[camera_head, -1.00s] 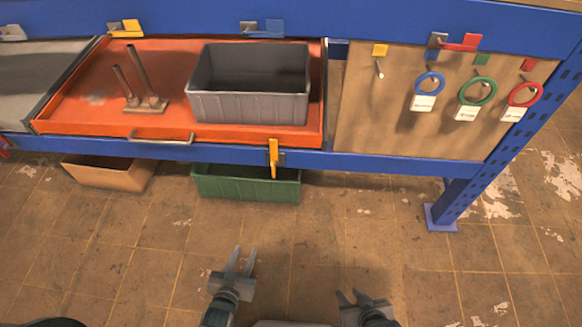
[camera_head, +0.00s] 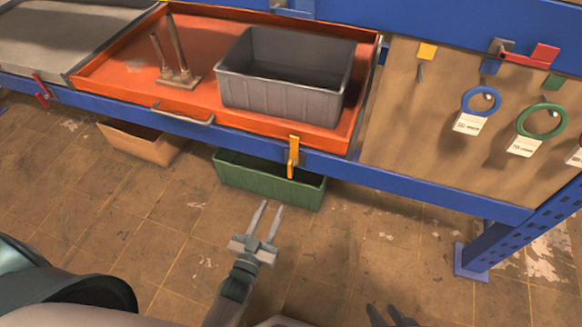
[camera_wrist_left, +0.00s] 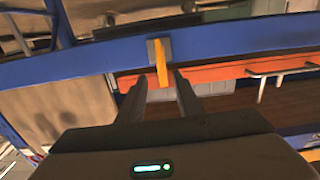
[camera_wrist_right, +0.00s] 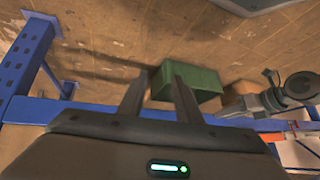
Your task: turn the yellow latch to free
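The yellow latch (camera_head: 293,157) hangs upright on a small mount on the front blue beam, at the right end of the orange tray (camera_head: 240,113). My left gripper (camera_head: 271,206) is open and empty, below and in front of the latch in the head view. In the left wrist view the latch (camera_wrist_left: 161,65) appears between and just beyond the two fingertips (camera_wrist_left: 161,82), with no clear contact. My right gripper (camera_head: 384,309) is low at the bottom edge of the head view. Its fingers (camera_wrist_right: 157,82) are apart and empty in the right wrist view.
A grey bin (camera_head: 285,91) and a post stand (camera_head: 178,78) sit on the orange tray. A green crate (camera_head: 268,184) and a cardboard box (camera_head: 140,145) are under the beam. A brown panel (camera_head: 440,140) with hanging rings is at right. The floor in front is clear.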

